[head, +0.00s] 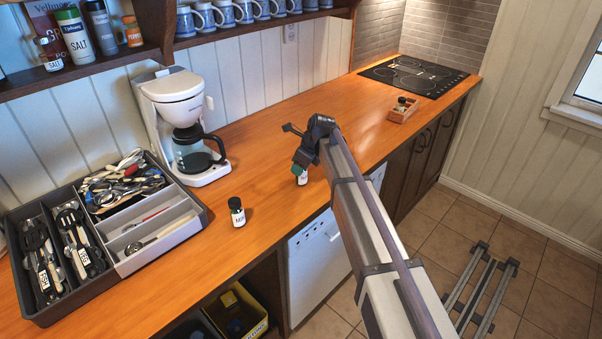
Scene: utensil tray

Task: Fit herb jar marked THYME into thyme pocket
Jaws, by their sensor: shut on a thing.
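My gripper (300,164) points down over the wooden counter, near its front edge. It is shut on a small jar (302,179) with a green cap and a white label. The label is too small to read, and the gripper hides part of the cap. The jar's base is at or just above the counter; I cannot tell which. A small wooden rack (397,116) with pockets stands further right along the counter, with at least one dark-capped jar in it. Its pocket markings cannot be read from here.
A black-capped jar (237,213) stands on the counter left of my gripper. A coffee maker (172,104) stands behind it. The utensil tray (188,232) fills the counter's left end. A cooktop (413,75) lies beyond the rack. The counter between gripper and rack looks clear.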

